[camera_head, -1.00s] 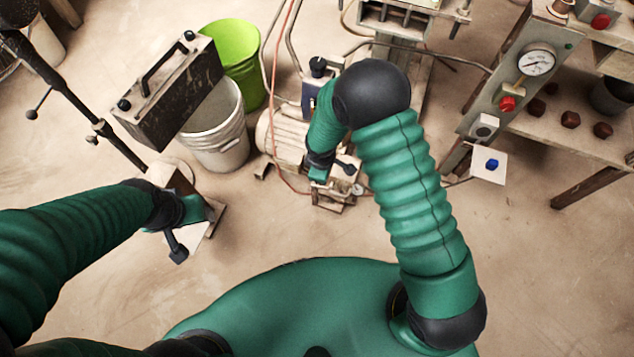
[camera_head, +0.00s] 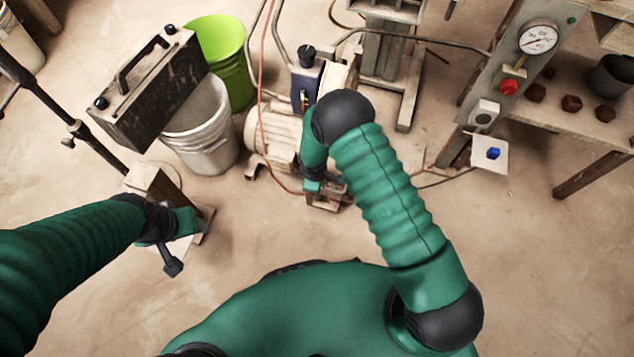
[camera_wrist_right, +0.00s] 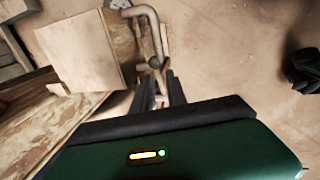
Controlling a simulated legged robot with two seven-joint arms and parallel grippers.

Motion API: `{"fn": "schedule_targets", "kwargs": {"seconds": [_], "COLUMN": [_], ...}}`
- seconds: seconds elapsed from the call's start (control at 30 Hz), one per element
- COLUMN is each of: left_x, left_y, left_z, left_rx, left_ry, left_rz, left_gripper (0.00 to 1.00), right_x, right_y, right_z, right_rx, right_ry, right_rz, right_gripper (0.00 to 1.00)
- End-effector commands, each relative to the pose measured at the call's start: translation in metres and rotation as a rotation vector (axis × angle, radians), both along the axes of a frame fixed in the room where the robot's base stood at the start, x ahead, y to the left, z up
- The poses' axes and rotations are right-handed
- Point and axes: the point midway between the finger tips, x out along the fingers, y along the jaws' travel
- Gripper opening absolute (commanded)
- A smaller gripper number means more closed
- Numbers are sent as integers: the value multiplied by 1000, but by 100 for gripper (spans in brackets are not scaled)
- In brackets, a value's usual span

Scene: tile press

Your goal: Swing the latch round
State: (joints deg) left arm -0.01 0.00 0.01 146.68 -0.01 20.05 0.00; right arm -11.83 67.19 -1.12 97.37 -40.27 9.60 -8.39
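In the right wrist view, my right gripper (camera_wrist_right: 160,86) has its two dark fingers apart. A bent metal bar (camera_wrist_right: 160,30), perhaps the latch, lies just beyond the fingertips beside a pale wooden board (camera_wrist_right: 80,50). I cannot tell whether the fingers touch it. In the head view, my right gripper (camera_head: 313,187) is low beside the motor, mostly hidden by my own arm. My left gripper (camera_head: 183,235) is at the left by a wooden-topped post (camera_head: 150,180), with a dark knobbed part (camera_head: 172,266) below it. Its fingers are not clear.
A white bucket (camera_head: 205,135) and a green bucket (camera_head: 228,60) stand behind the left gripper, near a dark metal box (camera_head: 150,90). A cream motor (camera_head: 270,135) is beside my right arm. A gauge panel (camera_head: 520,75) and bench (camera_head: 590,125) are at right. Floor at lower right is clear.

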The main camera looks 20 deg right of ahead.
Motion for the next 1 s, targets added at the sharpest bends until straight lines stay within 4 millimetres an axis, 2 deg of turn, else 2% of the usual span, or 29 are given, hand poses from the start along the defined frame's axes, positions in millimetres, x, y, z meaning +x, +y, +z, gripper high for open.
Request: {"fn": "schedule_targets", "kwargs": {"seconds": [0.03,0.13,0.17,1.0], "left_x": [0,0,0,0], "left_y": [0,0,0,0], "left_z": [0,0,0,0], "left_rx": [0,0,0,0], "left_ry": [0,0,0,0], "left_rz": [0,0,0,0], "left_gripper": [55,55,55,55], "right_x": [0,0,0,-2], "right_y": [0,0,0,-3], "right_z": [0,0,0,-1], "right_rx": [0,0,1,-5], "right_ry": [0,0,1,5], "right_rz": [0,0,0,-2], "right_gripper": [14,1,0,0]}}
